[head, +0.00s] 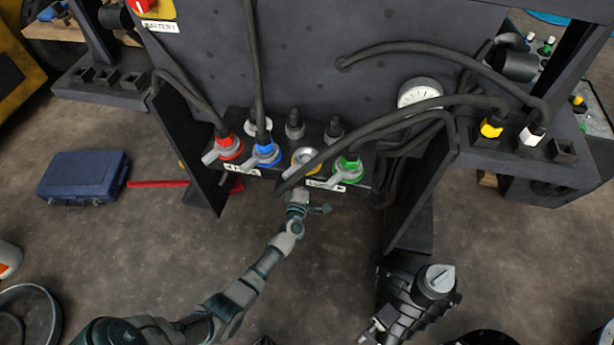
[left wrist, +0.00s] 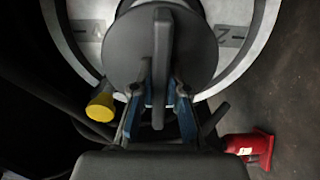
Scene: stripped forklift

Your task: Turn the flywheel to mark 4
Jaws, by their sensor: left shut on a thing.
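The flywheel shows in the left wrist view as a large pale grey ring (left wrist: 265,20) with dark marks at left and right, too cropped and dim to read surely. In front of it is a dark round hub (left wrist: 195,55) with a raised bar handle (left wrist: 162,60). My left gripper (left wrist: 160,95), with blue fingers, is shut on this bar, one finger on each side. In the head view my left gripper (head: 298,198) is at the lower front edge of the dark panel. The flywheel cannot be made out there. My right gripper is not in view.
A gauge (head: 419,93) is at right. A blue case (head: 83,175) lies on the left floor. A black ribbed part (head: 408,295) stands front right.

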